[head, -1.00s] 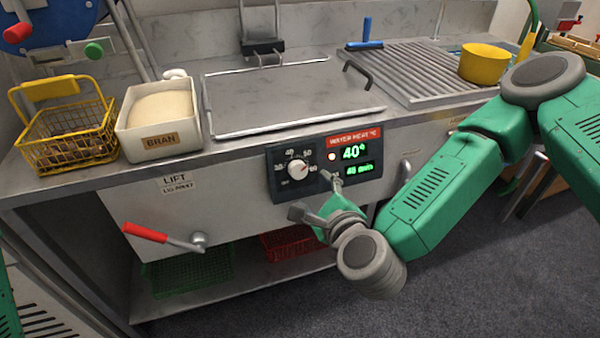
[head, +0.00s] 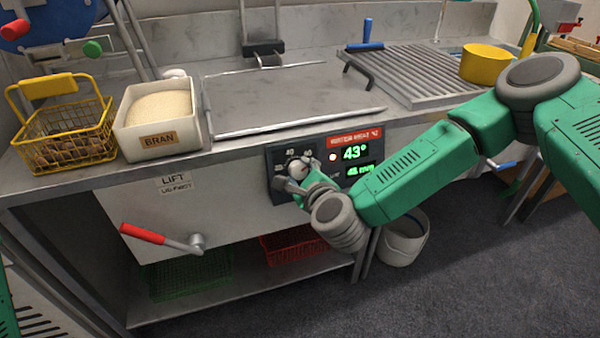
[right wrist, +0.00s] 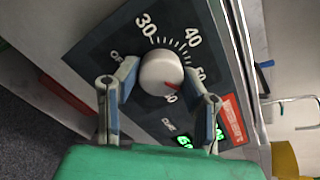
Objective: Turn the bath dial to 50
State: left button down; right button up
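The bath dial is a round pale knob (right wrist: 161,72) with a red pointer, on a dark control panel (right wrist: 105,38). In the right wrist view the pointer lies toward the 60 mark, past 50. The knob also shows in the head view (head: 297,165), partly covered by my gripper. The green display (head: 355,152) reads 43°. My right gripper (right wrist: 160,78) has one finger on each side of the knob, close against it; whether they grip it is unclear. My left gripper is not in view.
The panel is on the front of a steel bath with a lid (head: 270,95). A red lever (head: 145,232) sticks out at lower left. A bran box (head: 160,115) and a yellow wire basket (head: 65,135) stand on the counter. A white bucket (head: 403,240) is on the floor.

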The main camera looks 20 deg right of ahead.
jog(key=c, duration=0.4)
jog(key=shift+r+n+p, duration=0.2)
jog(key=shift+n+p, duration=0.45)
jog(key=shift+n, duration=0.15)
jog(key=shift+f+n+p, duration=0.15)
jog(key=shift+n+p, duration=0.25)
jog(key=shift+n, duration=0.5)
jog(key=shift+f, duration=0.1)
jog(key=o, duration=1.1)
